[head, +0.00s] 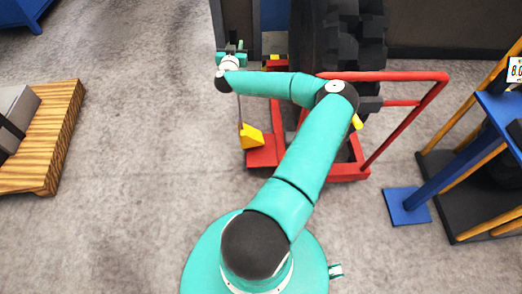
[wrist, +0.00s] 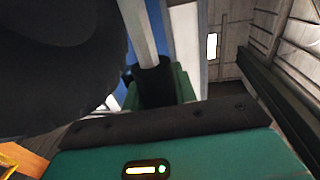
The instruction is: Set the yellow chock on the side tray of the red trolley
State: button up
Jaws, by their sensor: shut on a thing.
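The yellow chock (head: 251,138) is a small wedge with a thin grey rod rising from it toward my gripper (head: 231,60) in the head view. My gripper is shut, and the rod appears to be in its jaws; my arm partly hides the grip. The chock overlaps the red side tray (head: 262,158) on the left of the red trolley (head: 410,76). I cannot tell whether it touches the tray or hangs just above it. In the wrist view the chock is not clearly seen.
A large black tyre (head: 306,50) stands in the trolley. A wooden pallet (head: 62,125) lies at the left. A blue and yellow rack (head: 432,190) stands at the right. The floor between pallet and trolley is clear.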

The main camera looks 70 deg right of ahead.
jog(key=s+d+r+m+g, duration=0.2)
jog(key=s+d+g, duration=0.1)
jog(key=s, duration=0.2)
notch_tip(320, 180, down, 10)
jog(key=shift+w+h, duration=0.15)
jog(key=shift+h, duration=0.15)
dwell(0.4)
jog(key=shift+d, duration=0.1)
jog(key=o, duration=1)
jog(key=shift+f, duration=0.1)
jog(key=shift+c, duration=0.2)
jog(key=s+a, duration=0.2)
jog(key=a, duration=1)
